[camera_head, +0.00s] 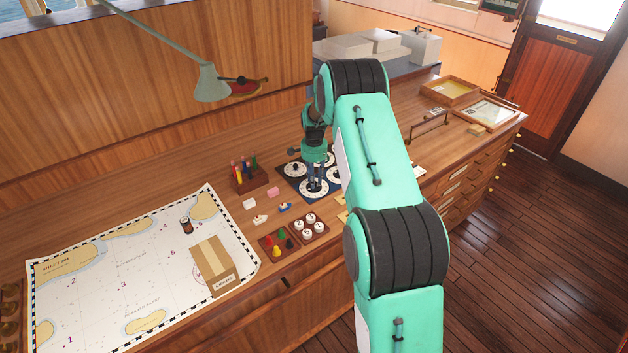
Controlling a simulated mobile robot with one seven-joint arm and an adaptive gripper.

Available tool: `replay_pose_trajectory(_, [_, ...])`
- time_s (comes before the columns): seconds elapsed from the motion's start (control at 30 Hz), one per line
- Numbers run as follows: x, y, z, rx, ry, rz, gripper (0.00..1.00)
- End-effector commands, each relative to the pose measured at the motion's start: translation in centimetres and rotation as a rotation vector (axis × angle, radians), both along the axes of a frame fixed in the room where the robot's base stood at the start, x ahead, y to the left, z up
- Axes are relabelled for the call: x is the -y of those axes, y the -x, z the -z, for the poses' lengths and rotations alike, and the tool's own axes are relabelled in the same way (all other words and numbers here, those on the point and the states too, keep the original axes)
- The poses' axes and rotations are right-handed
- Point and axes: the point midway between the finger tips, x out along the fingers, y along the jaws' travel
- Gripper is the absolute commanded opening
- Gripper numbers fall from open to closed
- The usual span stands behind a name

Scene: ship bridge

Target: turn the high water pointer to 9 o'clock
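A dark blue board (283,172) with several round white dials lies on the wooden desk, right of the middle of the chart table top. One dial (294,170) shows at the back left, and another dial (313,188) shows at the front. My gripper (314,182) points down over the front dial, very close to its face. Whether it touches a pointer is too small to tell. The dial labels and pointer directions cannot be read, so I cannot tell which one is high water. My arm hides part of the board's right side.
A pen holder (247,178), small erasers, a tray of coloured pawns (278,243) and a tray of white round pieces (307,228) sit close by. A chart (100,270) bears a cardboard box (213,264). A lamp (211,83) hangs over the back left. Trays lie at the far right.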

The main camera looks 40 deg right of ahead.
Motion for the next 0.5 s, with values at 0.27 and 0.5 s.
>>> replay_pose_trajectory(0.27, [-0.01, 0.04, 0.03, -0.001, -0.001, 0.0, 0.37])
replay_pose_trajectory(0.5, [0.01, 0.0, -0.66, 0.0, 0.0, -0.001, 0.37])
